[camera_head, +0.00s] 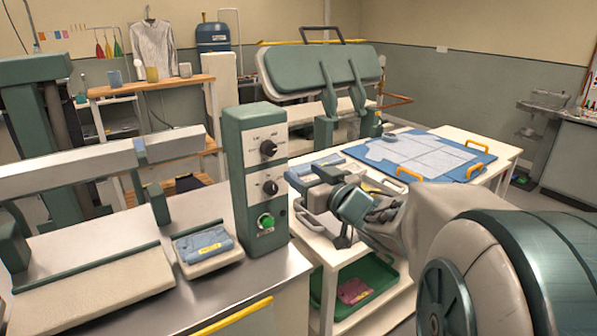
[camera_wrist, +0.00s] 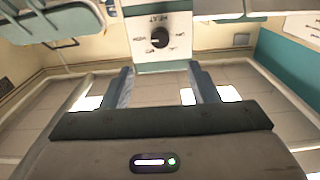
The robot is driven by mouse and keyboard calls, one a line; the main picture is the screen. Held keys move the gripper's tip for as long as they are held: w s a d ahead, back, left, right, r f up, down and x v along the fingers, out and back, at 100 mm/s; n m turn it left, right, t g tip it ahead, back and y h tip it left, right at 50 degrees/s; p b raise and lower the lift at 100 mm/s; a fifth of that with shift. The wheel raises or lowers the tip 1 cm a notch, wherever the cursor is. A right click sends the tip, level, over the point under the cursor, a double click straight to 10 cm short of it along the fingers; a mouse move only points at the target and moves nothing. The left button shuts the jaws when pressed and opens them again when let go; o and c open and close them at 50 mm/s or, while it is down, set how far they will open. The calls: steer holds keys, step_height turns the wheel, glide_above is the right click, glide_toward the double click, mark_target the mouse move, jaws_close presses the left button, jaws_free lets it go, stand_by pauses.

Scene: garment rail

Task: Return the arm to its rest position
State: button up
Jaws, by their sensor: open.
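My arm (camera_head: 420,225) reaches in from the lower right of the head view. My gripper (camera_head: 322,205) is at its end, right of a green control box (camera_head: 240,170). In the wrist view my gripper (camera_wrist: 160,82) is open, with its two fingers apart and nothing between them. Beyond the fingers is a pale panel (camera_wrist: 181,55) with a dark round knob (camera_wrist: 160,38). The fingers look clear of that panel. In the head view the gripper's far side is partly hidden by my own wrist.
The control box has two black knobs and a green button (camera_head: 265,221). A blue board (camera_head: 470,152) with orange handles lies on the white table behind my arm. A raised green press head (camera_head: 320,70) stands behind. A green tray (camera_head: 378,272) holding a maroon cloth (camera_head: 354,291) sits below.

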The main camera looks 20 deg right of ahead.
steer(key=shift+d, duration=0.1)
stand_by(0.3)
steer(key=s+d+f+m+g+h, duration=0.3)
steer(key=s+f+m+g+h, duration=0.1)
steer(key=s+f+g+h, duration=0.35)
steer(key=s+a+f+g+y, duration=0.1)
steer(key=s+a+f+g, duration=0.2)
steer(key=s, duration=0.5)
steer(key=s+a+f+g+y, duration=0.1)
steer(key=s+a+f+g, duration=0.2)
steer(key=s, duration=0.5)
step_height(320, 180, down, 2)
steer(key=shift+a+f+n+g, duration=0.25)
steer(key=shift+a+n+g, duration=0.1)
steer(key=shift+a, duration=0.5)
